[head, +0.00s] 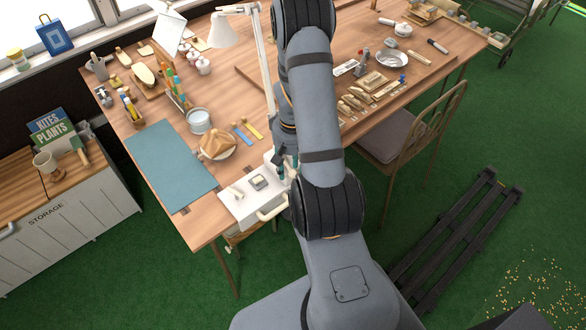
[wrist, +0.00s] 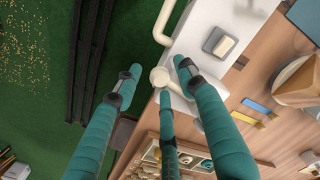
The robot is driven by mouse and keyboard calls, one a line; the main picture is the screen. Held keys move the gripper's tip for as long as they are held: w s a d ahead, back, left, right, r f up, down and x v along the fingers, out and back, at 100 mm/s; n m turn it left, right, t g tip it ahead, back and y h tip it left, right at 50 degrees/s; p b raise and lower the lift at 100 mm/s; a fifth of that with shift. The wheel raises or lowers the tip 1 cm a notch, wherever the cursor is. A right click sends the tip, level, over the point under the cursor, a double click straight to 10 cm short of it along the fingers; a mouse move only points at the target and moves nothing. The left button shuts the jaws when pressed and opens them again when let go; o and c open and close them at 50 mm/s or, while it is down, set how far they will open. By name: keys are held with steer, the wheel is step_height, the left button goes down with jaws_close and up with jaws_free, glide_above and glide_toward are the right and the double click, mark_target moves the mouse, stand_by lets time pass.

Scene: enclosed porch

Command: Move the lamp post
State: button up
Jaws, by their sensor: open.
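The white lamp post (head: 266,75) rises from the near side of the desk in the head view, with its cone shade (head: 224,33) reaching left at the top. My arm stands just right of it, and its foot is partly hidden. My gripper (head: 286,172) is low beside the white tray at the desk edge, mostly covered by my arm. In the wrist view my gripper (wrist: 158,78) is open, its teal fingers spread around a round cream piece (wrist: 160,76). I cannot tell whether that piece belongs to the lamp or whether a finger touches it.
A bowl with a wooden piece (head: 217,146), a tin (head: 199,121) and a teal mat (head: 168,160) lie left. A chair (head: 390,140) and dark rack (head: 455,240) stand right.

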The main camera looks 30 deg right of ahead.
steer(key=shift+f, duration=0.1)
steer(key=shift+c, duration=0.9)
steer(key=c, duration=0.7)
jaws_close()
